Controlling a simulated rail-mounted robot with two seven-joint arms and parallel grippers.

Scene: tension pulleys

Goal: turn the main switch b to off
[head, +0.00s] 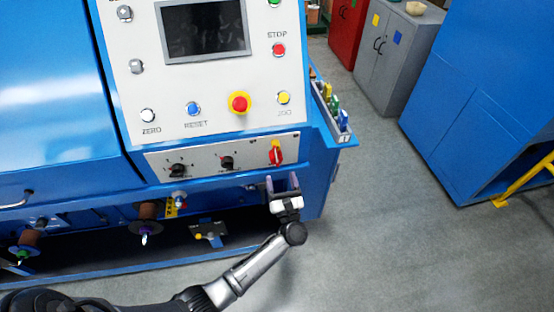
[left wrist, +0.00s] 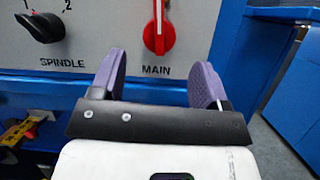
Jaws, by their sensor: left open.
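The main switch (head: 275,153) is a red rotary knob on the lower right of the machine's panel. In the left wrist view the main switch (left wrist: 159,32) sits above the label MAIN, with its white pointer line upright; its position marks are not readable. My left gripper (head: 282,182) is just below the knob, in front of the panel's lower edge. In the left wrist view its purple-padded fingers (left wrist: 160,72) are spread apart with nothing between them. The knob appears beyond the fingertips, roughly centred between them, and not touched. My right gripper is not in view.
The black spindle knob (left wrist: 40,26) is left of the main switch. A red emergency button (head: 239,102) on a yellow ring is above. A blue side tray (head: 345,137) with coloured items juts out right. Spools (head: 146,229) hang below. Floor to the right is clear.

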